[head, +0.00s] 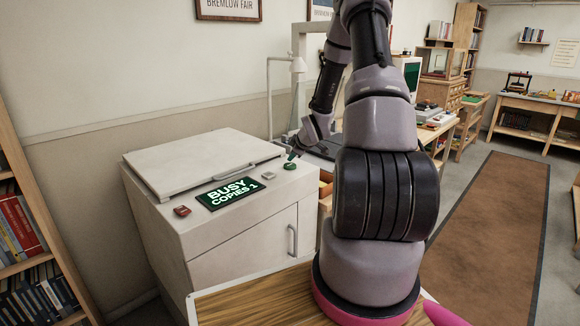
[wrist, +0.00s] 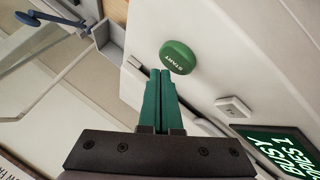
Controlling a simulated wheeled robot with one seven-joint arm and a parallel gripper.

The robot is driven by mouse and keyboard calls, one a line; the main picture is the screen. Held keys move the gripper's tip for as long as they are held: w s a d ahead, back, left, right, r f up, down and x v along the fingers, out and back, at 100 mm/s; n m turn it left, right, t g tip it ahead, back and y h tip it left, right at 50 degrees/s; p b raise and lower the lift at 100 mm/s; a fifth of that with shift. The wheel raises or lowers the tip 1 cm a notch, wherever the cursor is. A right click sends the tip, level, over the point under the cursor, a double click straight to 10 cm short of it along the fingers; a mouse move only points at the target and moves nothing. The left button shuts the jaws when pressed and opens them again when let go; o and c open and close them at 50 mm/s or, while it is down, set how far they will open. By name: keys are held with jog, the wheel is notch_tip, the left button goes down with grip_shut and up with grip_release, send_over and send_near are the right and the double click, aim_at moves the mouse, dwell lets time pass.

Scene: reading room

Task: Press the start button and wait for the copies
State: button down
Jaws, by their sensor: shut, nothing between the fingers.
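The white copier (head: 240,220) stands left of my arm, its lid down. Its display (head: 231,192) reads "BUSY COPIES 1"; the display also shows at the right edge of the wrist view (wrist: 285,150). The green round start button (wrist: 177,57), marked START, is on the copier's top panel. My gripper (wrist: 160,72) is shut and empty, its green fingertips just beside the start button in the wrist view. I cannot tell whether they touch it. In the head view my gripper (head: 293,157) is small, at the copier's right corner.
A red button (head: 182,211) and a pale button (head: 268,175) sit beside the display. An output tray (wrist: 108,42) is at the copier's side. A bookshelf (head: 30,230) stands at left. A brown runner (head: 495,225) lies on open floor at right.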

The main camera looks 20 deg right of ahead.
aim_at(292, 166)
jog(key=shift+r, duration=0.1)
jog(key=shift+r, duration=2.45)
jog(key=shift+r, duration=0.1)
jog(key=s+a+r+m+g+h, duration=0.1)
jog(key=s+a+r+m, duration=0.3)
jog(key=s+r, duration=0.5)
jog(key=s+a+r+m+g+h, duration=0.1)
jog(key=s+a+r+m, duration=0.3)
jog(key=r, duration=0.9)
jog(key=s+a+r+m+y, duration=0.2)
jog(key=s+a, duration=0.3)
jog(key=s, duration=0.6)
jog(key=s+a+r+m+y, duration=0.2)
jog(key=s+a+r, duration=0.3)
jog(key=s, duration=0.6)
jog(key=shift+s+a+m, duration=0.35)
jog(key=shift+m, duration=0.35)
